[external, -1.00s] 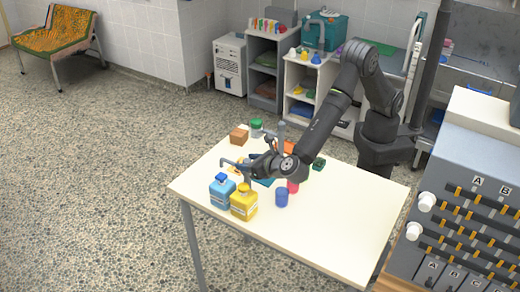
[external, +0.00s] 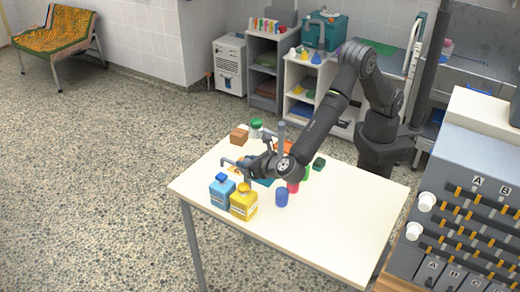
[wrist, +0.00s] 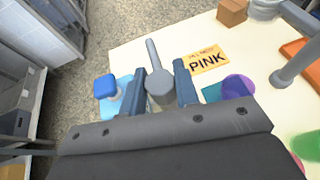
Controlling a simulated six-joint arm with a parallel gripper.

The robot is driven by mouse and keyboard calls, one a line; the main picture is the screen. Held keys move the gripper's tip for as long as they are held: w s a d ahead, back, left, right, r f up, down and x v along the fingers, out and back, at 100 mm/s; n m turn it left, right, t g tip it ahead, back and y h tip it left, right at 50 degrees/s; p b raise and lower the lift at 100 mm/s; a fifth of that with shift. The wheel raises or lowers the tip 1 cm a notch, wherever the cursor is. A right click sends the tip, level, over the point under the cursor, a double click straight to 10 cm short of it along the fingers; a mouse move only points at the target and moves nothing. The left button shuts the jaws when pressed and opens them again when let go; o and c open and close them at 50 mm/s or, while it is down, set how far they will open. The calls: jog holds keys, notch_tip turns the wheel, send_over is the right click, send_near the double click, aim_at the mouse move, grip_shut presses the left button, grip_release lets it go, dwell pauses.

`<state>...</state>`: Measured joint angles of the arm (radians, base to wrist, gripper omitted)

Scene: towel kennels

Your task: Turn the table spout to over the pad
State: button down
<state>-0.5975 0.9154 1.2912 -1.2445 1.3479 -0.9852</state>
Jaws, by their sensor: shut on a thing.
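The grey spout (wrist: 150,50) shows in the wrist view as a thin arm running up from a round grey part, between my two fingers. My gripper (wrist: 160,88) is shut on it. In the external view the spout (external: 232,163) points left from my gripper (external: 256,166), above the table behind the blue bottle. A flat teal piece, which may be the pad (wrist: 212,93), lies right of my fingers, partly hidden by my gripper and a purple round thing (wrist: 238,87). The spout arm points away from the teal piece.
A blue bottle (external: 222,192) and a yellow bottle (external: 244,203) stand close in front of my gripper. A grey post (external: 281,136) and brown block (external: 239,137) are behind. The table's right part is clear.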

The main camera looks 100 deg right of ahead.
jog(key=shift+m, duration=0.3)
jog(key=m+g+h, duration=0.2)
jog(key=m+g, duration=0.2)
jog(key=g, duration=0.1)
jog(key=shift+m+g, duration=2)
jog(key=shift+g, duration=0.1)
jog(key=shift+d+f+g, duration=0.1)
jog(key=shift+g, duration=0.2)
jog(key=c, duration=1.1)
grip_release()
jog(key=shift+s, duration=0.1)
jog(key=shift+t, duration=0.4)
